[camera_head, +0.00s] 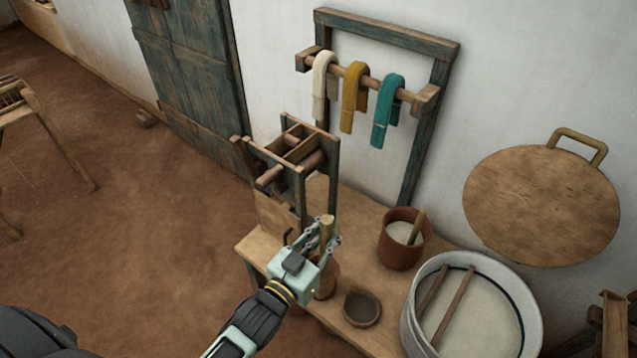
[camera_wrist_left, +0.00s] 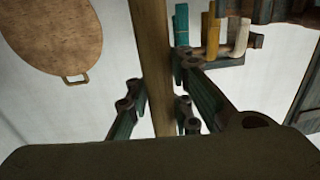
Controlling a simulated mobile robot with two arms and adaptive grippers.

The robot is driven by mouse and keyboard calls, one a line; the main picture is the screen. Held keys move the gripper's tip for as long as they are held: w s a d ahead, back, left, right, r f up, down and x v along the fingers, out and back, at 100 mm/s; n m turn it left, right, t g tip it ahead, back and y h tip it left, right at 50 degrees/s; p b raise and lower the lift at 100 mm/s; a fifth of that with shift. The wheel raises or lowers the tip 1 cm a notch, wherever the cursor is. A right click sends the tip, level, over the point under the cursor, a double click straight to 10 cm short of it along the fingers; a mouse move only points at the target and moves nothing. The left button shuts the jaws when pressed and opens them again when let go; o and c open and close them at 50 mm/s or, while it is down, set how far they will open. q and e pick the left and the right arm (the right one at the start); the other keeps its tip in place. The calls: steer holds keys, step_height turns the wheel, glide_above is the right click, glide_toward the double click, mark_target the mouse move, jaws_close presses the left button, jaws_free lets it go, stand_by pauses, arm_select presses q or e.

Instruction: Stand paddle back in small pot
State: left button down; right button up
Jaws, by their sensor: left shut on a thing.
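My left gripper (camera_head: 322,238) is shut on the wooden paddle (camera_head: 326,228), a pale upright shaft above the bench. In the left wrist view the paddle (camera_wrist_left: 152,60) runs between the fingers (camera_wrist_left: 158,112). My right gripper is not in view.
The bench (camera_head: 365,268) also carries a small dark bowl (camera_head: 362,309), a reddish pot (camera_head: 400,253) with white contents and a stick, and a wooden frame (camera_head: 298,165). A large pale tub (camera_head: 412,325) stands at right. Coloured skeins (camera_head: 354,97) hang behind.

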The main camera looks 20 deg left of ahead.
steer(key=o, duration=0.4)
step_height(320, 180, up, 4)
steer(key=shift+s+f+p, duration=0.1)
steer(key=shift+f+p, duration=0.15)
steer(key=shift+p, duration=0.95)
arm_select(q)
steer(key=w+a, duration=0.4)
steer(key=w, duration=0.6)
step_height(320, 180, down, 19)
steer(key=b, duration=1.6)
steer(key=shift+m+h, duration=0.3)
steer(key=shift+h, duration=0.1)
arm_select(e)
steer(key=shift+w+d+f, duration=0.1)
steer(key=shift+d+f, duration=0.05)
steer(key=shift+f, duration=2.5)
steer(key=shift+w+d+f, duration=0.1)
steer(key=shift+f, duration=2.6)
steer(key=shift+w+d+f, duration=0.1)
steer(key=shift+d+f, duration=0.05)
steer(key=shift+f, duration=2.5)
arm_select(q)
steer(key=shift+r, duration=0.1)
steer(key=c, duration=1.5)
jaws_free()
steer(key=shift+s, duration=0.1)
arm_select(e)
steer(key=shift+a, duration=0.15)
